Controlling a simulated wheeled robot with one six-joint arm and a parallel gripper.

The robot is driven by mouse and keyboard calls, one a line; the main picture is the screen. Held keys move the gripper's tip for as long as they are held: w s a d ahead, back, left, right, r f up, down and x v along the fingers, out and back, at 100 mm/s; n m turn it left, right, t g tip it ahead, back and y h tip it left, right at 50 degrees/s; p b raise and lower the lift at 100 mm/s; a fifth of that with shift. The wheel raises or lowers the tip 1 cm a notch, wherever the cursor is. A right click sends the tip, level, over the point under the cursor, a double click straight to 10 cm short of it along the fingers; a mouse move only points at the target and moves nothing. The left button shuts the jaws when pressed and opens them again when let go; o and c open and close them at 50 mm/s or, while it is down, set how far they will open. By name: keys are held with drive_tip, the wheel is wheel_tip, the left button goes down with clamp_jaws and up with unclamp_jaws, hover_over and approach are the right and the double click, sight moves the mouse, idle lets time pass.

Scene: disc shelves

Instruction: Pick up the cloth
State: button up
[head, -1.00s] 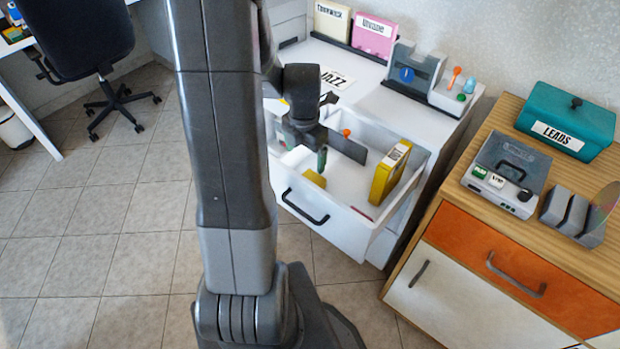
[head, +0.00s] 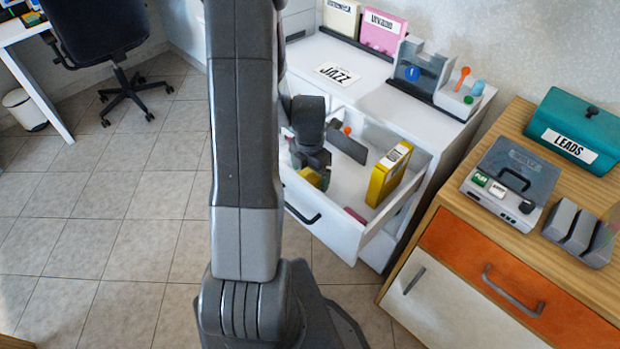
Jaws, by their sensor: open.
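My gripper (head: 316,172) is open and reaches down into the left part of the pulled-out white drawer (head: 325,226). A small yellow thing (head: 311,177) lies at its fingertips, partly hidden by the gripper; it may be the cloth, but I cannot tell its material. I cannot tell whether the fingers touch it. A yellow box (head: 389,174) stands upright in the right part of the drawer. A small reddish flat thing (head: 355,215) lies near the drawer's front wall.
The white cabinet top holds a JAZZ card (head: 337,73), a pink file (head: 381,33) and a grey holder (head: 419,70). The wooden cabinet (head: 510,262) at right bears a teal LEADS box (head: 574,128) and a grey player (head: 509,180).

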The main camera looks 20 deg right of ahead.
sight(310, 175)
drive_tip(key=c, duration=1.1)
drive_tip(key=shift+o, duration=0.2)
wheel_tip(310, 175, up, 10)
drive_tip(key=p, duration=0.1)
